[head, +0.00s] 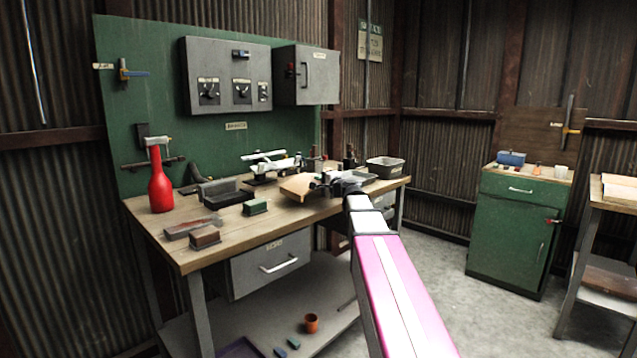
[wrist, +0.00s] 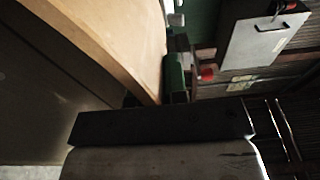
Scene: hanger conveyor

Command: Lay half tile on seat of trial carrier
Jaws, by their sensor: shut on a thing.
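In the head view my gripper (head: 325,183) is over the workbench (head: 165,240), at its right half, shut on a flat tan slab (head: 298,187) that looks like the half tile. The slab sticks out to the left of the gripper. In the wrist view the tan slab (wrist: 125,45) fills the upper left, and a dark jaw part (wrist: 160,125) crosses below it. A white, jointed device on a dark base (head: 272,163) stands behind the slab. It may be the trial carrier, but I cannot tell for sure; its seat is not clear.
A grey bin (head: 385,167) stands at the back right. Grey cabinets (head: 228,75) hang above. A green cabinet (head: 515,225) stands apart on the right.

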